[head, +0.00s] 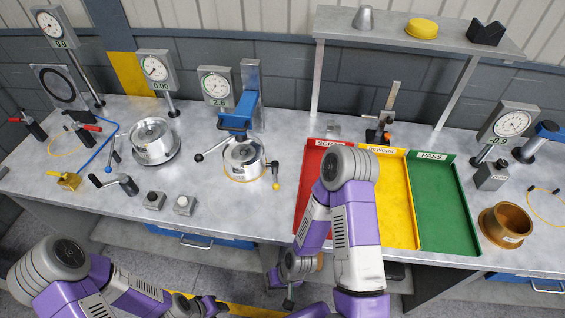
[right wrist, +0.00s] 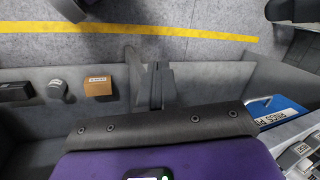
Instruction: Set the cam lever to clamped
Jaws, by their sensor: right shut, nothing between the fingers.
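A round metal clamping fixture (head: 243,160) stands on the bench under a blue press, left of the trays. A lever with a black ball knob (head: 199,157) sticks out on its left. I cannot tell which of these is the cam lever. My right gripper (head: 288,302) points down below the bench front, well away from the fixture. In the right wrist view its fingers (right wrist: 156,84) are together and empty, above the floor. My left arm is at the bottom left, with its fingers not visible.
Red (head: 304,212), yellow (head: 400,232) and green (head: 445,225) trays lie right of the fixture. A raised shelf (head: 340,22) stands behind them. Dial gauges (head: 155,68) line the back. Two small button boxes (head: 185,205) sit in front of the fixture on the left.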

